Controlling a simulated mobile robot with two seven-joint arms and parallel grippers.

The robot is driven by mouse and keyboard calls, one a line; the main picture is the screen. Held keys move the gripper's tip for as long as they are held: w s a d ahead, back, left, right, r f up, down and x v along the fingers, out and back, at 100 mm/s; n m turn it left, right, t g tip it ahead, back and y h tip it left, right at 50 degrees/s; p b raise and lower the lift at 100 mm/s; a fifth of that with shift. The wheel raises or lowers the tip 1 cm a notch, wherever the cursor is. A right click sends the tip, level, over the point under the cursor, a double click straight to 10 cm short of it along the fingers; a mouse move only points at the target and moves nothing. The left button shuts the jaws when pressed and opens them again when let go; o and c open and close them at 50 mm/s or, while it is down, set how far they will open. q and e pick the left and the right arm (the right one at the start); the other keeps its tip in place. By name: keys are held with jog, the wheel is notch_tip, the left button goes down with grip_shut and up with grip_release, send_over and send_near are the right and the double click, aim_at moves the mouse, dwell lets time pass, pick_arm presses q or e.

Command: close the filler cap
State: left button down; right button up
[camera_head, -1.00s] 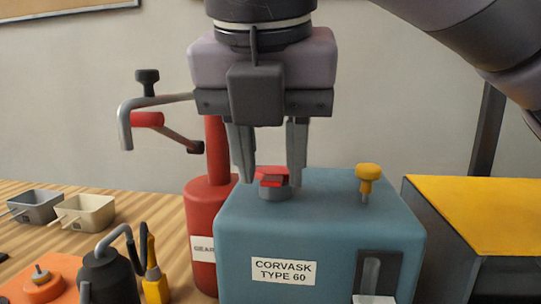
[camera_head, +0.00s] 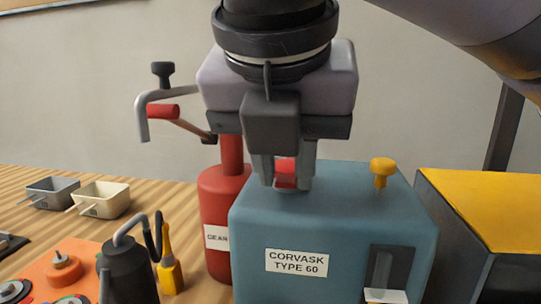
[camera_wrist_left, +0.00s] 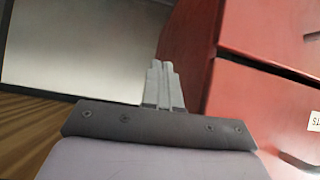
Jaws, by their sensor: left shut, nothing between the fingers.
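The blue tank (camera_head: 350,220) labelled CORVASK TYPE 60 stands on the wooden bench in the head view. Its red filler cap (camera_head: 286,171) is on the top, toward the left. My right gripper (camera_head: 286,184) points down from above, with one finger on each side of the cap. The fingers appear shut on it, and they hide its sides and the neck below. My left gripper (camera_wrist_left: 163,64) shows only in the left wrist view. Its fingers are together and empty, in front of a red cabinet-like surface (camera_wrist_left: 250,100).
A yellow knob (camera_head: 382,168) rises from the tank's top right. A red pump (camera_head: 222,190) with a crank stands close behind left. A dark can (camera_head: 128,270), a yellow-handled tool (camera_head: 170,272) and two small trays (camera_head: 103,200) are left. A yellow-topped box (camera_head: 490,210) is right.

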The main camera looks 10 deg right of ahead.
jog(key=shift+o, duration=1.2)
jog(key=p+v, duration=0.2)
jog(key=v, duration=0.5)
jog(key=shift+r+p, duration=0.15)
jog(key=shift+p, duration=0.15)
